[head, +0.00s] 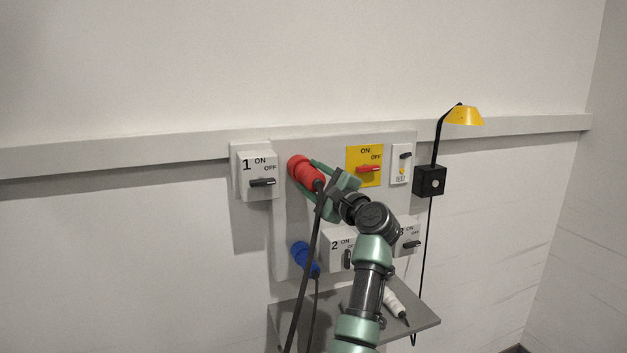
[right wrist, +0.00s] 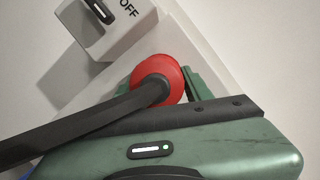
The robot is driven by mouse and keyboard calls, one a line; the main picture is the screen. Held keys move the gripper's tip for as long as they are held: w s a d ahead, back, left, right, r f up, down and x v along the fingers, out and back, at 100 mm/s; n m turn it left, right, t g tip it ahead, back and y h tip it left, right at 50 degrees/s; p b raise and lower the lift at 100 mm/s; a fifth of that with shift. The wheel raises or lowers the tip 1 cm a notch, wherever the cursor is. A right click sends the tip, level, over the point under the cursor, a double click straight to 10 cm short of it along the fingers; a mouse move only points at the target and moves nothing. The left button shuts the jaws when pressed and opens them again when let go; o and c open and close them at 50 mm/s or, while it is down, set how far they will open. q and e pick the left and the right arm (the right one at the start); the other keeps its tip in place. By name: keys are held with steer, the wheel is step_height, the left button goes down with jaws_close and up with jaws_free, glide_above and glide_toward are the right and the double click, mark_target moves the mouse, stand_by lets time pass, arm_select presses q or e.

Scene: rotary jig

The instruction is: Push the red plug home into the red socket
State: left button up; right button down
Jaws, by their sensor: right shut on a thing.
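The red plug (head: 312,177) is at the red socket (head: 296,163) on the upper left of the grey panel, in line with it. I cannot tell whether a gap is left between them. My right gripper (head: 316,181) is shut on the plug, with green fingers on either side. A thick black cable hangs from the plug's back. In the right wrist view the plug's round red end (right wrist: 158,72) shows between the green fingers, with the cable running to the lower left; the socket is hidden there. My left gripper is not in view.
Switch box 1 (head: 257,177) is close left of the socket. A yellow switch plate (head: 364,153) is to the right.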

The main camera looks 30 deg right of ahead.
steer(key=shift+w+d, duration=0.15)
steer(key=shift+w, duration=0.6)
steer(key=c, duration=0.5)
jaws_free()
steer(key=shift+f, duration=0.1)
steer(key=shift+s+f+b, duration=0.1)
steer(key=shift+s+b, duration=0.2)
steer(key=shift+s, duration=0.05)
steer(key=s+b, duration=0.1)
steer(key=s, duration=0.1)
steer(key=s+b, duration=0.1)
steer(key=s, duration=0.4)
steer(key=shift+f+b, duration=0.35)
steer(key=shift+b, duration=0.05)
